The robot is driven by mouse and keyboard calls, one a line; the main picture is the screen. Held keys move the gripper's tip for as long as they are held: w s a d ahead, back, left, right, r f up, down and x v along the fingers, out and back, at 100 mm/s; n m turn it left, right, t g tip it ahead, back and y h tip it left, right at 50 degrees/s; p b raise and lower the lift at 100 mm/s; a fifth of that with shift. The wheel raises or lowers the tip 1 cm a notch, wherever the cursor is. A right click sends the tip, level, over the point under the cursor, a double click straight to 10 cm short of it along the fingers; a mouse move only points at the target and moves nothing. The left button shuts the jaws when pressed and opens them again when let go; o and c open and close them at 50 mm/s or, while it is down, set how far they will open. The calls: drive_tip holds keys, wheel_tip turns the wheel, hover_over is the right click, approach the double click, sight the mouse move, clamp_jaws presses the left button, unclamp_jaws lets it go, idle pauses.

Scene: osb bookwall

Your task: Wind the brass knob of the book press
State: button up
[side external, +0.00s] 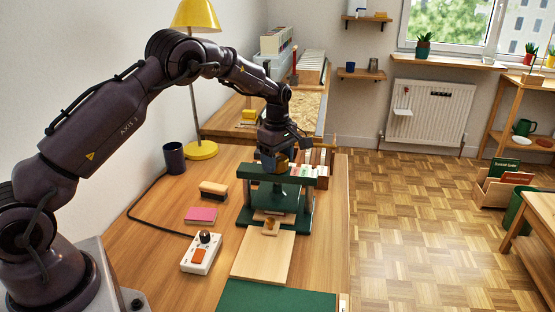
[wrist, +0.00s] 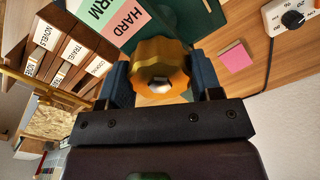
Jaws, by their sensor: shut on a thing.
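The green book press (side external: 275,195) stands on the wooden desk, with a board and a small tan piece in its lower opening. Its brass knob (wrist: 160,72) is lobed and sits on top of the press. In the wrist view the knob is between the two blue-grey fingers of my gripper (wrist: 160,82), which are shut on its sides. In the side view my gripper (side external: 277,162) points down over the press and mostly hides the knob. Pink and green labels reading HARD and RM (wrist: 120,20) show beside the knob.
Labelled book boxes (wrist: 70,55) stand close beside the press. A control box (side external: 201,253) with an orange switch, a pink pad (side external: 201,215), a brush (side external: 214,190) and a dark mug (side external: 174,158) lie to the left. A light board (side external: 262,258) extends in front.

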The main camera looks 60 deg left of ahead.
drive_tip(key=m, duration=0.4)
drive_tip(key=shift+m, duration=0.4)
drive_tip(key=m, duration=0.3)
drive_tip(key=shift+r+m, duration=0.1)
drive_tip(key=shift+m, duration=0.2)
drive_tip(key=m, duration=1.3)
drive_tip(key=shift+m, duration=0.3)
drive_tip(key=m, duration=0.3)
drive_tip(key=shift+m, duration=0.3)
drive_tip(key=m, duration=0.4)
drive_tip(key=shift+m, duration=2)
